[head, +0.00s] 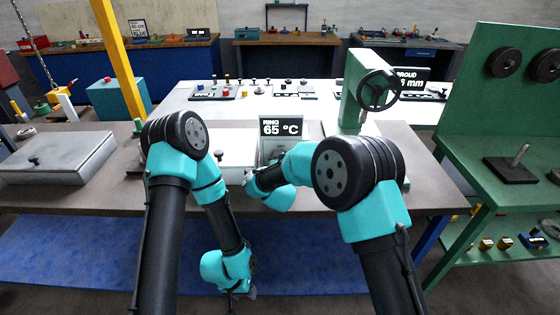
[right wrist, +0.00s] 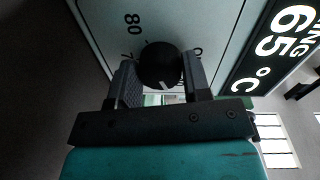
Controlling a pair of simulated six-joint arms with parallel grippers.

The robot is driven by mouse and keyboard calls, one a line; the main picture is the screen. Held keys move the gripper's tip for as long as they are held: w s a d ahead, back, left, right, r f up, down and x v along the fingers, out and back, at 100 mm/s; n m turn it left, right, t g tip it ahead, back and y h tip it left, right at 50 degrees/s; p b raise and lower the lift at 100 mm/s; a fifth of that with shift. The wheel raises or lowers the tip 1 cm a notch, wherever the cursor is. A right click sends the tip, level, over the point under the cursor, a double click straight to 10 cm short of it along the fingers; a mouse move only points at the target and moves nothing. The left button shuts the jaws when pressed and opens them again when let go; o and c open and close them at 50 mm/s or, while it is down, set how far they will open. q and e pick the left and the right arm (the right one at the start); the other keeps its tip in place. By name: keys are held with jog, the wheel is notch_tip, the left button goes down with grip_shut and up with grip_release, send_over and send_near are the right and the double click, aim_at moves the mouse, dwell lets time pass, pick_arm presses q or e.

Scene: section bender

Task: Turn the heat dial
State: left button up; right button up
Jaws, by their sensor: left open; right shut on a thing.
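The heat dial (right wrist: 160,64) is a round black knob with a white mark, on a pale panel (right wrist: 115,30) printed with "80" and other partly hidden numbers. In the right wrist view my right gripper (right wrist: 162,80) has one finger on each side of the knob and is shut on it. The display (head: 281,127) reads "RING 65 °C"; part of it also shows in the right wrist view (right wrist: 278,45). In the head view the dial is hidden by my right arm. My left gripper (head: 238,293) hangs low in front of the bench, open, away from the dial.
A green press with a black handwheel (head: 377,90) stands right of the display. A grey lidded box (head: 60,158) lies on the bench at left. A green rack (head: 500,110) stands at right. A yellow post (head: 120,60) rises at left.

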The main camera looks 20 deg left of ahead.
jog(key=o, duration=0.9)
jog(key=shift+s, duration=0.1)
jog(key=v, duration=1.7)
jog(key=shift+s+r, duration=0.1)
jog(key=shift+s, duration=0.05)
